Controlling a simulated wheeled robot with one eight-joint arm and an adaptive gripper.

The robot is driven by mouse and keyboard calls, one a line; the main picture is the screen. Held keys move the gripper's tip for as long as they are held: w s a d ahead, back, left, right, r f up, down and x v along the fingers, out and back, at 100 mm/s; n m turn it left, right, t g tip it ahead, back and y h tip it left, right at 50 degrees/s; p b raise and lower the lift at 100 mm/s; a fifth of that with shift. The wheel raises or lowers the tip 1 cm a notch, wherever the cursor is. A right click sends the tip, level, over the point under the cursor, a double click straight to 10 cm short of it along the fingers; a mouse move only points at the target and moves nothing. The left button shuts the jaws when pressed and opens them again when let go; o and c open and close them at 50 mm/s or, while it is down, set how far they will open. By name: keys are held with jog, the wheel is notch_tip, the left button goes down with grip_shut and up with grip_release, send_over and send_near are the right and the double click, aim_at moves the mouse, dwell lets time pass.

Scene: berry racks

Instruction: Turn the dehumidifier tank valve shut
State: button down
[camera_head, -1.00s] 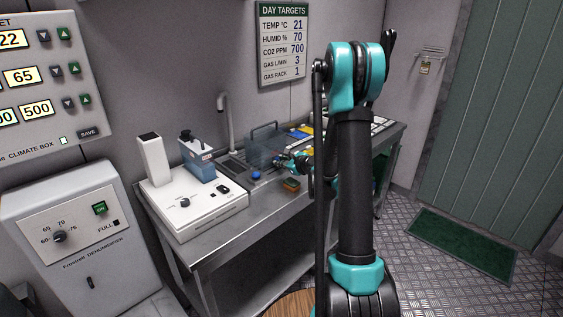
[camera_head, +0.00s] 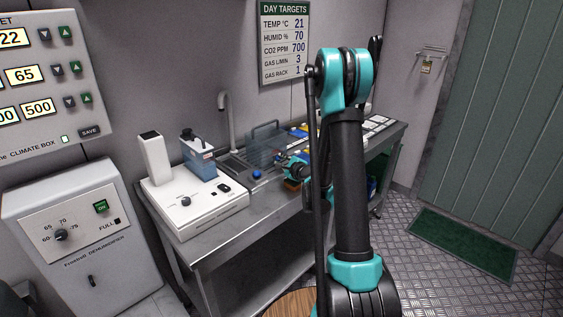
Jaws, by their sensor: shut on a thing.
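A clear tank with a dark handle (camera_head: 264,144) stands at the sink on the steel bench. My gripper (camera_head: 286,165) is at the right end of the tank, partly hidden by my arm. It looks shut on a small part there, likely the tank valve, which the fingers cover; I cannot tell the valve's angle. A round blue knob (camera_head: 257,174) shows in front of the tank. The grey dehumidifier (camera_head: 85,262) stands on the floor at the left, with a dial and a lit green button.
A white device (camera_head: 200,211) with a blue block (camera_head: 198,165) stands on the bench's left part. A faucet (camera_head: 228,120) rises behind the sink. A sponge (camera_head: 292,184) lies just below my gripper. Yellow, blue and white items lie farther right. The bench front (camera_head: 235,222) is clear.

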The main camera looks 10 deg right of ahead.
jog(key=c, duration=1.3)
grip_release()
jog(key=shift+c, duration=0.2)
